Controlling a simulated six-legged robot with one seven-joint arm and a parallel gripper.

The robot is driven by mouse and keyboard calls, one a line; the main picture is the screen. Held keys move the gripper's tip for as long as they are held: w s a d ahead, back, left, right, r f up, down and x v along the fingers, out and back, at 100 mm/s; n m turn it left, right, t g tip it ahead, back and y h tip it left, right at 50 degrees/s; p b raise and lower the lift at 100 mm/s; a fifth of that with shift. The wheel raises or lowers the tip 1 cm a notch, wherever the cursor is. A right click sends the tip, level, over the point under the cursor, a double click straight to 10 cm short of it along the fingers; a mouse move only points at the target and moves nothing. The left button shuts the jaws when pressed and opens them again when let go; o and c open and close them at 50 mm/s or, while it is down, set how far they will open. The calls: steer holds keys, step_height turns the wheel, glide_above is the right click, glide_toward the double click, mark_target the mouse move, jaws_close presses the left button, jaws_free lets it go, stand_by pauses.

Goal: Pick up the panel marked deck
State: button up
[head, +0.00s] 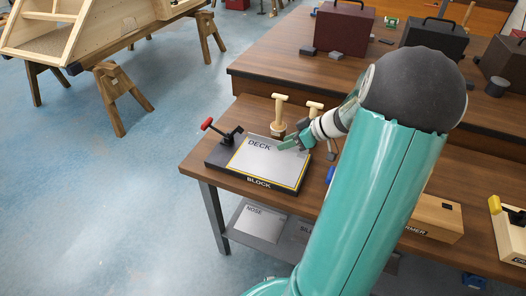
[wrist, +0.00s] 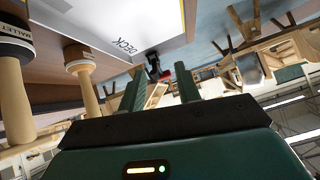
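The panel marked DECK (head: 265,163) is a pale grey sheet lying flat on the dark block marked BLOCK (head: 258,183) at the front left of the workbench. In the wrist view the panel (wrist: 150,22) shows at the top, with its lettering nearest the fingers. My gripper (head: 289,144) is over the panel's far right part in the head view, its green fingers pointing left. In the wrist view the two fingers of my gripper (wrist: 159,88) stand apart with nothing between them. I cannot tell the exact gap between fingers and panel.
A toggle clamp with a red handle (head: 207,124) stands at the block's left side. Two wooden mallets, one nearer (head: 278,112) and one farther right (head: 314,107), stand behind the panel. A NOSE panel (head: 260,223) lies on the lower shelf. Open floor is at left.

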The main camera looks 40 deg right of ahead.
steer(key=s+d+f+t+h, duration=0.1)
steer(key=s+d+f+t, duration=0.25)
steer(key=d, duration=0.65)
glide_above(295, 154)
step_height(295, 154, down, 4)
steer(key=shift+d+x, duration=0.2)
steer(key=shift+x, duration=2.45)
jaws_close()
